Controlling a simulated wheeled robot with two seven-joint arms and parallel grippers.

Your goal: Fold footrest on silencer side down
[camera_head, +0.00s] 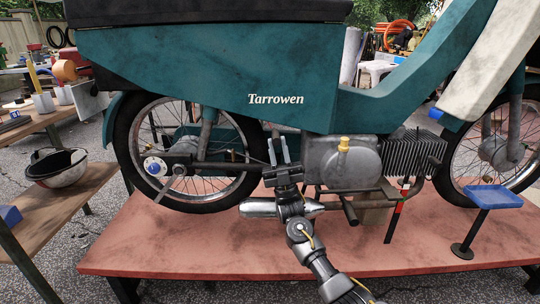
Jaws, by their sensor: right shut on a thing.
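A teal moped (200,65) marked "Tarrowen" stands side-on on a red platform. Its silver silencer (258,208) runs low, partly behind my right wrist. My right gripper (279,150) reaches up from the bottom, in front of the frame between the rear wheel and the engine. Its fingers point up and are shut on a small, mostly hidden part, which appears to be the folded-up footrest. The footrest's shape is too covered to make out. A black peg (350,211) sticks out below the engine. My left gripper is not in view.
The engine (348,163) with a yellow cap is just right of my gripper; the rear wheel (150,185) is to its left. A helmet (57,168) lies on a bench at left.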

